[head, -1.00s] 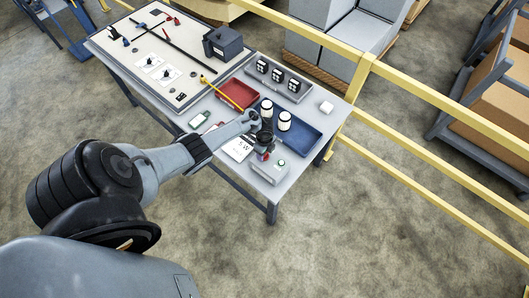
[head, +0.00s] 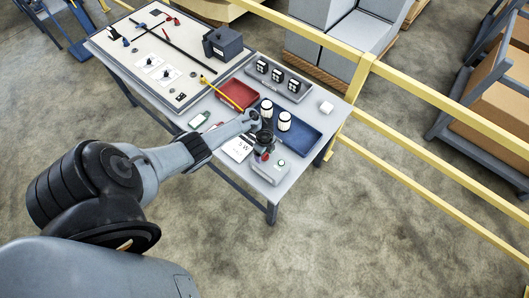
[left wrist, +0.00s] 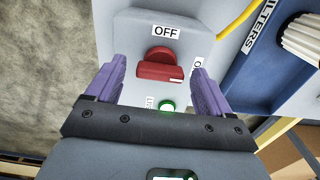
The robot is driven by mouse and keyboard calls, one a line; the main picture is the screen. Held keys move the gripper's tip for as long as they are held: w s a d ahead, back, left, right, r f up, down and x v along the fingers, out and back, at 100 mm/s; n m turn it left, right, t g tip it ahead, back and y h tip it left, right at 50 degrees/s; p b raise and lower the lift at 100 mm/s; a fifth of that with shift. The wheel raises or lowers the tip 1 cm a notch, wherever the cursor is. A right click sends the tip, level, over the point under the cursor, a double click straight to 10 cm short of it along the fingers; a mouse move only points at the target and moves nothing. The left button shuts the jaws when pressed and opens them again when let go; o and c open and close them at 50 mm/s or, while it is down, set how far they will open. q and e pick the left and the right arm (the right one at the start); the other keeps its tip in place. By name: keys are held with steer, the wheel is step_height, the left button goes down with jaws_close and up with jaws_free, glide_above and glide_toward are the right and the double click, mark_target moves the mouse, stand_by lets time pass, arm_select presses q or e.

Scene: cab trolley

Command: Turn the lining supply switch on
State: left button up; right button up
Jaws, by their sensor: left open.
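The lining supply switch is a red rotary knob (left wrist: 160,66) on a light grey box (left wrist: 128,30); the box also shows in the head view (head: 269,172). The knob's bar lies across the left wrist view, and its white mark points right, towards a partly hidden ON label (left wrist: 196,64). An OFF label (left wrist: 166,32) is above it. A green lamp (left wrist: 167,106) on the box looks lit. My left gripper (left wrist: 157,78) is open, with a purple finger to each side of the knob and visible gaps. It also shows in the head view (head: 264,150). My right gripper is not in view.
A blue tray (head: 308,142) with white-topped cylinders stands close behind the box. A red tray (head: 238,94), a yellow tool (head: 218,88) and a row of black switches (head: 277,75) are farther back. A yellow railing (head: 405,83) runs right of the table.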

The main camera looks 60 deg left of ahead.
arm_select(q)
steer(key=shift+r, duration=0.1)
steer(key=shift+r, duration=0.3)
step_height(320, 180, up, 10)
steer(key=p, duration=0.3)
stand_by(0.3)
